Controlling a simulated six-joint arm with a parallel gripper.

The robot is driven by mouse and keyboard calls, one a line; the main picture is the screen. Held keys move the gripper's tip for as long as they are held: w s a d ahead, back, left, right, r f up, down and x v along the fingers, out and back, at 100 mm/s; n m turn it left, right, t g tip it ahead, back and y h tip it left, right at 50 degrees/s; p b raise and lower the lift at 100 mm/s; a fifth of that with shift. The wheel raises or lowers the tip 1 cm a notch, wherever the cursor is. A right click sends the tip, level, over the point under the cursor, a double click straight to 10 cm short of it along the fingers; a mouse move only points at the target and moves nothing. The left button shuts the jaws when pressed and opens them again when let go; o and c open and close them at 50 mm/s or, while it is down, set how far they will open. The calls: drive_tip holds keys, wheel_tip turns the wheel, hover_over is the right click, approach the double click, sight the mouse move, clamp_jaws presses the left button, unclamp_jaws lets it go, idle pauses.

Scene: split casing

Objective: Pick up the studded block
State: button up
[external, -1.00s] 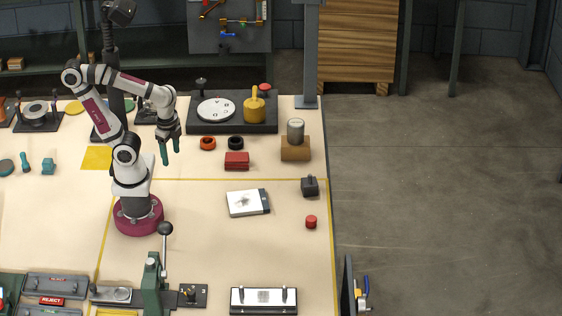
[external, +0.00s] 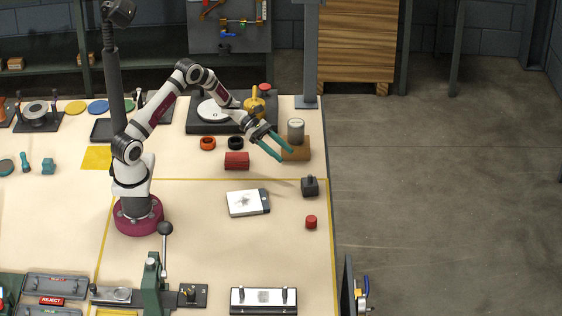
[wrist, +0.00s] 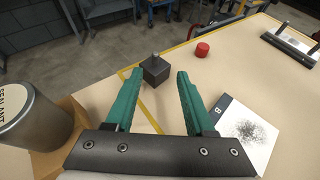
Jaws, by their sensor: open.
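The studded block (external: 310,187) is a dark grey cube with a short stud on top, upright on the table near its right edge. In the wrist view the block (wrist: 155,71) shows beyond and between my two green fingertips, apart from them. My gripper (external: 288,156) is open and empty, above the table to the upper left of the block in the external view. Its fingers (wrist: 158,76) also show in the wrist view, spread wide.
A red cylinder (external: 311,222) stands below the studded block. A white-topped box (external: 244,203) lies to its left. The table between them is clear.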

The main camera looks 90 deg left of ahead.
sight(317, 185)
drive_tip(key=shift+n, duration=0.4)
drive_tip(key=x, duration=1)
drive_tip(key=a+x, duration=0.1)
drive_tip(key=x, duration=0.4)
drive_tip(key=shift+w+d+f, duration=0.25)
drive_tip(key=shift+w+f, duration=0.15)
drive_tip(key=shift+f, duration=0.15)
clamp_jaws()
drive_tip(key=shift+r, duration=0.1)
